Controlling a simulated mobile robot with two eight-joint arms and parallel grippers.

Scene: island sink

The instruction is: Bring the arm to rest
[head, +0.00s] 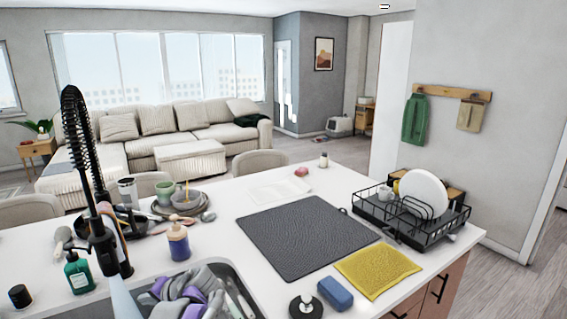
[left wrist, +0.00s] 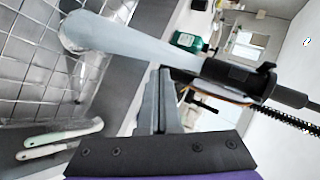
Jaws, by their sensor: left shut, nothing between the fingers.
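My left gripper (head: 185,287) shows in the head view as grey and purple parts low over the sink at the bottom of the picture. Its fingertips are hard to make out there. In the left wrist view its grey fingers (left wrist: 163,92) are together, with nothing between them. The black faucet (head: 103,240) with its spring hose stands just left of the gripper. In the left wrist view the faucet (left wrist: 238,78) lies to the right, beyond the fingers. My right gripper is in neither view.
The sink (head: 243,300) holds two light-handled utensils (left wrist: 62,140). A green soap bottle (head: 79,275) and a purple-labelled bottle (head: 178,242) stand close by. A dark mat (head: 305,235), yellow cloth (head: 376,270), blue sponge (head: 335,293) and dish rack (head: 410,225) lie to the right.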

